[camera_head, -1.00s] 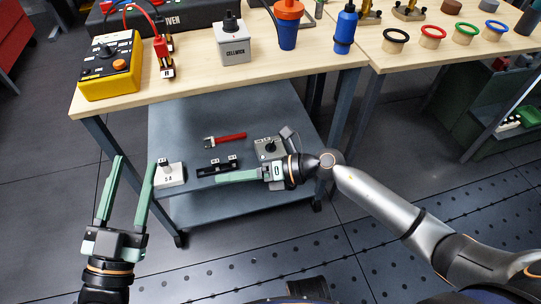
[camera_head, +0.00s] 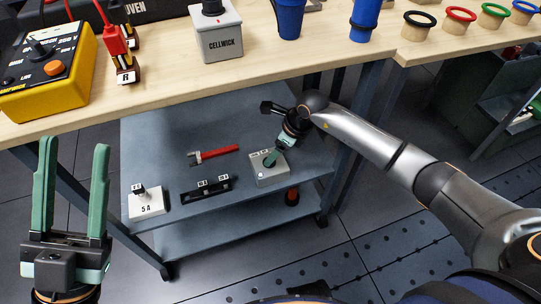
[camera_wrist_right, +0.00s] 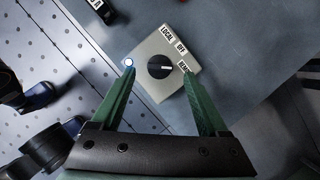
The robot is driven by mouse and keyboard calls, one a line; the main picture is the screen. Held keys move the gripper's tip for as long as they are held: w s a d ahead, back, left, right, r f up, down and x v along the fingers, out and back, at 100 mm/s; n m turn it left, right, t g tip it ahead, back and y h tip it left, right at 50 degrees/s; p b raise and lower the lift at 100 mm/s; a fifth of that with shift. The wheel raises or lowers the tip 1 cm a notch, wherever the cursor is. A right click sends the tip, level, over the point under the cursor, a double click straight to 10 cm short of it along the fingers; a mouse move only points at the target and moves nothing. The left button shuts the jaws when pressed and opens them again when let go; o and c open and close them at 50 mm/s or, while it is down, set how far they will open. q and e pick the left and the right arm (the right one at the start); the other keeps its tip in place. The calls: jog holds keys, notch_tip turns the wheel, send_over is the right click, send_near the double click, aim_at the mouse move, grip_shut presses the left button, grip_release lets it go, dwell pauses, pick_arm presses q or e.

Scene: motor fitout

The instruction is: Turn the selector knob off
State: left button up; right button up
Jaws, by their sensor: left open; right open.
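The selector box (camera_head: 268,180) is a grey block on the blue-grey lower shelf. In the right wrist view, its round black selector knob (camera_wrist_right: 160,67) shows, with labels "LOCAL", "OFF" and a partly hidden one starting "REM". The knob's white mark points right, toward the "REM" label. My right gripper (camera_wrist_right: 158,77) is open, its green fingers on either side of the knob; I cannot tell whether they touch it. In the head view, the right gripper (camera_head: 270,161) points down over the box and hides the knob. My left gripper (camera_head: 73,145) is open and empty, in front of the bench.
On the shelf (camera_head: 165,140) lie a red-handled tool (camera_head: 215,153), a black strip (camera_head: 206,191) and a white "5 A" block (camera_head: 147,203). The wooden bench top (camera_head: 160,95) overhangs the shelf.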

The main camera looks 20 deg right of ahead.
jog(key=shift+b+x, duration=0.45)
jog(key=shift+x, duration=1.3)
grip_shut()
